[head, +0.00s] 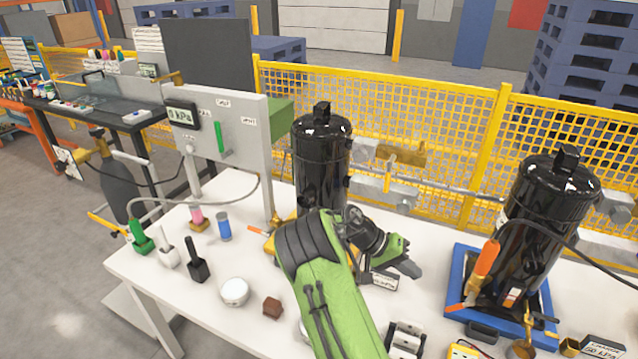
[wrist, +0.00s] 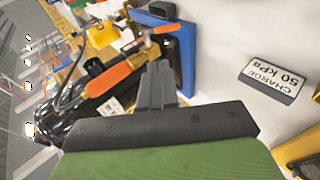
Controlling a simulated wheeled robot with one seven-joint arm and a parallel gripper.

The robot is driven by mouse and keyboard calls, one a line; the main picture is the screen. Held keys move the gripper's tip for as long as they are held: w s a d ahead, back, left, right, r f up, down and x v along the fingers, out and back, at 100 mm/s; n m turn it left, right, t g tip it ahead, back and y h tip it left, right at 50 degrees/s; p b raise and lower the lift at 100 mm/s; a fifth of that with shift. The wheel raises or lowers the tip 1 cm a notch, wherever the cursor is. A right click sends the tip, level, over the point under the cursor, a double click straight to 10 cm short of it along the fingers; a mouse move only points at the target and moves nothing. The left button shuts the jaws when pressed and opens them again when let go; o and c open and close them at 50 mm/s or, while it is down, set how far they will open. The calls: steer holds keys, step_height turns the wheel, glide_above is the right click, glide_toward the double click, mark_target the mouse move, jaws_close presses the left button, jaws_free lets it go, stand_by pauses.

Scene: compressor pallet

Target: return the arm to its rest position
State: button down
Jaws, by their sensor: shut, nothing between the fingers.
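My green arm (head: 325,285) reaches in over the white table from the bottom of the head view and bends to the right at the wrist. My gripper (head: 410,267) hangs over the table between the two black compressors, in front of the left compressor (head: 322,165). In the wrist view my gripper (wrist: 157,75) is shut, its grey fingers together with nothing between them. The right compressor (head: 540,225) stands on a blue pallet (head: 463,275), apart from the gripper. A small label block (head: 385,281) lies on the table just below the gripper. My arm hides part of the left compressor's base.
An orange-handled tool (head: 487,258) with a hose stands by the right compressor. A gauge panel (head: 225,140) rises at the back left. Coloured tools, a white round container (head: 235,291) and a brown block (head: 272,308) stand left of my arm. A yellow fence (head: 440,125) runs behind.

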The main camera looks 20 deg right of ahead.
steer(key=s+a+r+n+t+y+p, duration=0.1)
steer(key=s+a+r+n+t+y, duration=0.2)
steer(key=a+r, duration=0.5)
steer(key=s+a+r+n+t+y+p, duration=0.1)
steer(key=s+a+r+t+y, duration=0.3)
steer(key=a+r, duration=0.45)
steer(key=s+a+r+n+t+y, duration=0.1)
steer(key=s+a+n+t, duration=0.3)
steer(key=s+a, duration=0.7)
steer(key=shift+s+r+n+t+y+p, duration=0.25)
steer(key=shift+r+n+t+y+p, duration=0.05)
steer(key=shift+r, duration=0.55)
